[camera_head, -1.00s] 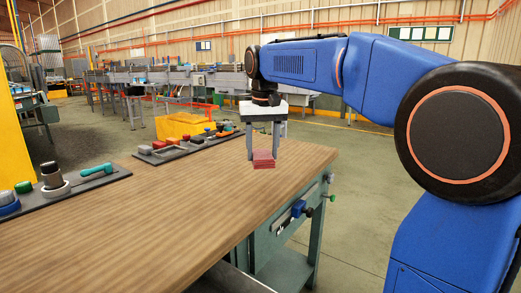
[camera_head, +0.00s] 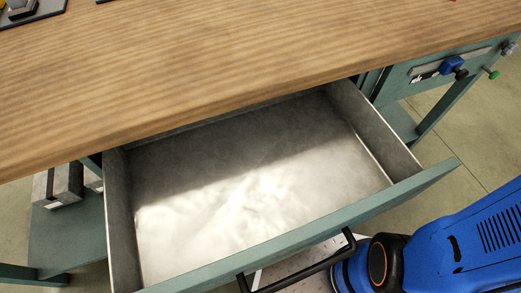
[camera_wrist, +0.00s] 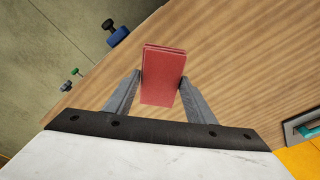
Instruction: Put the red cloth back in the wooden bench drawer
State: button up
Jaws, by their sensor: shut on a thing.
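The red cloth (camera_wrist: 163,80) is a folded, flat rectangular stack in the wrist view. My gripper (camera_wrist: 161,85) has one grey finger on each side of it and is shut on it. The cloth is over the wooden bench top; I cannot tell whether it still touches the wood. The bench drawer (camera_head: 262,185) is pulled open in the head view. Its grey metal inside is empty where it shows. My gripper is outside the head view; only a tiny red speck shows at that view's top edge.
The wooden bench top (camera_head: 250,55) overhangs the drawer's back. The drawer's black handle (camera_head: 305,268) is on its front, near my blue arm (camera_head: 455,245). A small blue clamp (camera_head: 453,66) and a green knob (camera_head: 494,74) stick out from the bench at right.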

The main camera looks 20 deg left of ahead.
aim_at(310, 170)
jog(key=k+j+z, duration=0.3)
jog(key=k+j, duration=0.4)
jog(key=j, duration=0.25)
jog(key=k+j+z, duration=0.3)
jog(key=k+j, duration=0.5)
